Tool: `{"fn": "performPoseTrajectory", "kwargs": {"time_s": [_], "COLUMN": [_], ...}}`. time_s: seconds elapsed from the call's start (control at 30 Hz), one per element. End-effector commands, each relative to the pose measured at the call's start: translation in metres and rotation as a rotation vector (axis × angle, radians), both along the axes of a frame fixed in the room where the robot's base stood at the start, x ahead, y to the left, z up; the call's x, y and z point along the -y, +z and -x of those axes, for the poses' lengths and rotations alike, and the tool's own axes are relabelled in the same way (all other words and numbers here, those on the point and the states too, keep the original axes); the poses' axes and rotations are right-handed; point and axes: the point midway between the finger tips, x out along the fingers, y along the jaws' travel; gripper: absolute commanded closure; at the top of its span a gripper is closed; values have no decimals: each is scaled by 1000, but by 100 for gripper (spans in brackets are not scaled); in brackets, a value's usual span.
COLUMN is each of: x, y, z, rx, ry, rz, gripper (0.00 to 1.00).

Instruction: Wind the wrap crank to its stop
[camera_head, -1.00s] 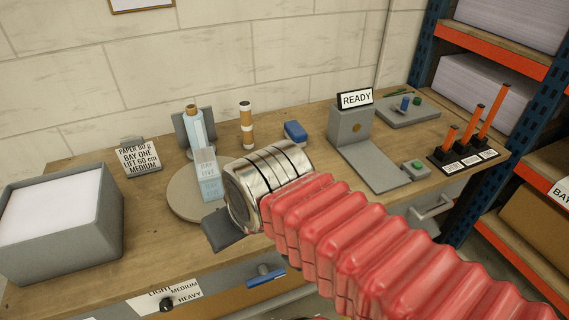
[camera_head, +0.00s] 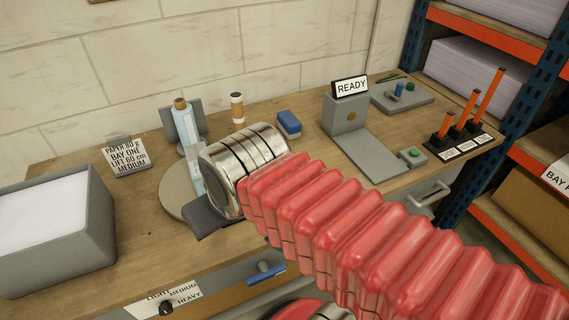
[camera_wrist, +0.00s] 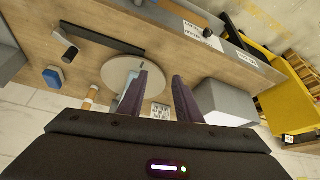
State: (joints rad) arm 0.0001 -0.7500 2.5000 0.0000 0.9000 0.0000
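A dark flat bar with an upright knob at one end, likely the wrap crank (camera_wrist: 105,39), lies beside the round turntable (camera_wrist: 112,72) in the wrist view. Its other end reaches the disc's edge. In the head view the turntable (camera_head: 173,198) is partly behind my silver wrist, and a dark grey piece by its front edge may be the bar or part of my gripper. My gripper (camera_wrist: 160,76) points down over the turntable side, away from the knob. Its two dark fingers stand apart, with no grip visible. A pale blue upright piece (camera_head: 196,180) on the disc is mostly hidden.
A blue bottle (camera_head: 185,125), a banded cylinder (camera_head: 237,108) and a blue block (camera_head: 289,124) stand behind. The READY device (camera_head: 345,115) is right. A weight dial (camera_head: 167,307) is on the front.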

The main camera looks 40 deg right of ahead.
Motion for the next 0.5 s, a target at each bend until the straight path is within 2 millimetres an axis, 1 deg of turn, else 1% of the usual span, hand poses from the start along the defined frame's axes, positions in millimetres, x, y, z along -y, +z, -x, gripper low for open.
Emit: {"fn": "performPoseTrajectory", "kwargs": {"time_s": [0.3, 0.47, 0.5], "x": [0, 2, 4], "y": [0, 1, 1], "z": [0, -2, -4], "rx": [0, -3, -5], "ry": [0, -1, -2], "rz": [0, 2, 1], "gripper": [69, 57, 57]}}
